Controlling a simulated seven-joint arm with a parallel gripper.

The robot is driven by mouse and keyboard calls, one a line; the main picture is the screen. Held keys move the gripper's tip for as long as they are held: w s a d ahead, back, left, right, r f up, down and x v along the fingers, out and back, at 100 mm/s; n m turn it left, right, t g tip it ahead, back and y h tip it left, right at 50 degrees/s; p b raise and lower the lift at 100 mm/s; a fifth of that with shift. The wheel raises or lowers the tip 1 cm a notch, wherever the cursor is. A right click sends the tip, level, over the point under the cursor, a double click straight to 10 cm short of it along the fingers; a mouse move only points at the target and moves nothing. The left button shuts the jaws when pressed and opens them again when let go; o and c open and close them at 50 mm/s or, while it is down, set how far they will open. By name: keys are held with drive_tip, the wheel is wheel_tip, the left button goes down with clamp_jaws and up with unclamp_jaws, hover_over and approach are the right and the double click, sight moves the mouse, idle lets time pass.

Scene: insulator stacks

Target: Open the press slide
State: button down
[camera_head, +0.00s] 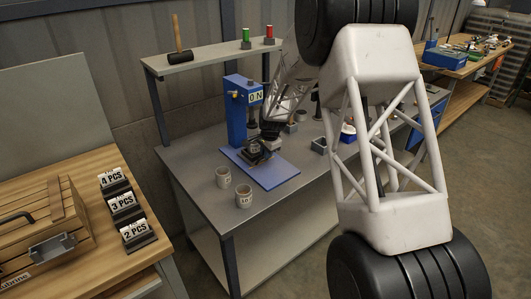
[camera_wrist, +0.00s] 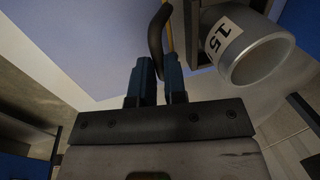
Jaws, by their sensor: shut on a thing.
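The blue press (camera_head: 236,112) stands on a blue base plate (camera_head: 275,174) on the grey table, with a label reading "ON" near its top. My gripper (camera_head: 258,152) is low at the front of the press, and it and my arm hide much of the slide area. In the wrist view my gripper's two blue fingers (camera_wrist: 160,68) are shut on a dark curved handle (camera_wrist: 156,32). A grey metal cylinder (camera_wrist: 262,62) labelled "15" sits in a dark holder just right of the handle. How far the slide stands open is unclear.
Two labelled cups (camera_head: 244,196) stand at the table's (camera_head: 195,160) front left. A shelf (camera_head: 205,62) behind carries a mallet (camera_head: 180,45) and red and green pieces. A wooden bench (camera_head: 85,170) with a crate and number signs is at left.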

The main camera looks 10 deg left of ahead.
drive_tip(key=s+d, duration=0.9)
drive_tip(key=shift+s+d, duration=0.25)
drive_tip(key=shift+d, duration=0.05)
idle(0.3)
drive_tip(key=c, duration=1.2)
unclamp_jaws()
drive_tip(key=shift+o, duration=0.2)
drive_tip(key=shift+r, duration=0.15)
wheel_tip(320, 180, up, 8)
drive_tip(key=s+d, duration=0.1)
drive_tip(key=shift+f, duration=0.25)
drive_tip(key=shift+s, duration=0.1)
